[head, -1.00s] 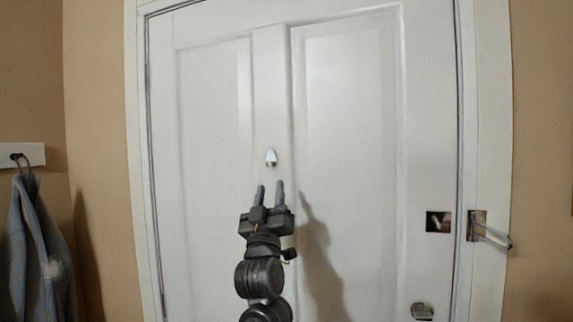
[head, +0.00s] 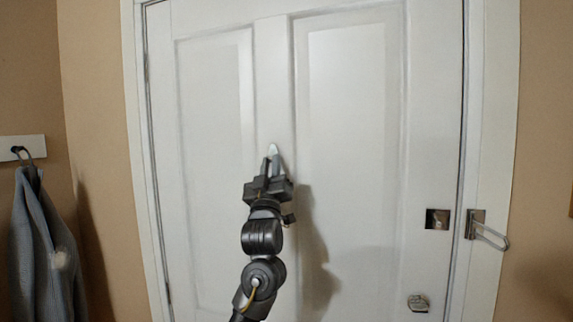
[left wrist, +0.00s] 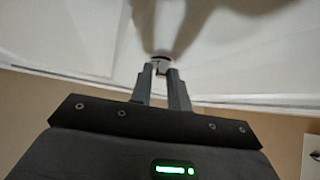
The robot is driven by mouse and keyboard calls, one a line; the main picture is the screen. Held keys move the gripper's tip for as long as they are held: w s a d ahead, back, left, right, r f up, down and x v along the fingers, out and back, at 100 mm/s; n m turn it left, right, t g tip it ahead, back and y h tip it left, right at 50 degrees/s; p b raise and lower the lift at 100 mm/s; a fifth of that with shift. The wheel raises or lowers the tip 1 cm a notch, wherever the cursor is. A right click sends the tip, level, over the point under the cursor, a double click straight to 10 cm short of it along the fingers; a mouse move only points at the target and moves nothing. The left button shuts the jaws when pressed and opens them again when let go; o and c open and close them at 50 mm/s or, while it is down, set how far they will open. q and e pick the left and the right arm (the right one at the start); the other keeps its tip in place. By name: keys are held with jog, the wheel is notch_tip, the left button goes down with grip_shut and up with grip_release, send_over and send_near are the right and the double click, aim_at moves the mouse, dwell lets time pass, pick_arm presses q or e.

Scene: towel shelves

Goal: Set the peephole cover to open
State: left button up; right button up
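The peephole cover (head: 273,149) is a small, pale, pointed piece on the middle strip of the white door (head: 350,130). My left gripper (head: 270,161) is right at it from below, and its fingers hide the lower part of the cover. In the left wrist view the cover (left wrist: 161,65) sits between the two fingertips (left wrist: 160,73), which look closed against its sides. The peephole itself is hidden, so I cannot tell whether it is covered. My right gripper is not in view.
A dark latch plate (head: 437,219), a metal swing-bar guard (head: 487,231) and a round knob (head: 418,303) are at the door's right side. A grey-blue garment (head: 48,245) hangs from a hook at the left. The door panels around the gripper are clear.

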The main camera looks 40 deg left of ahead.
pick_arm(q)
grip_shut()
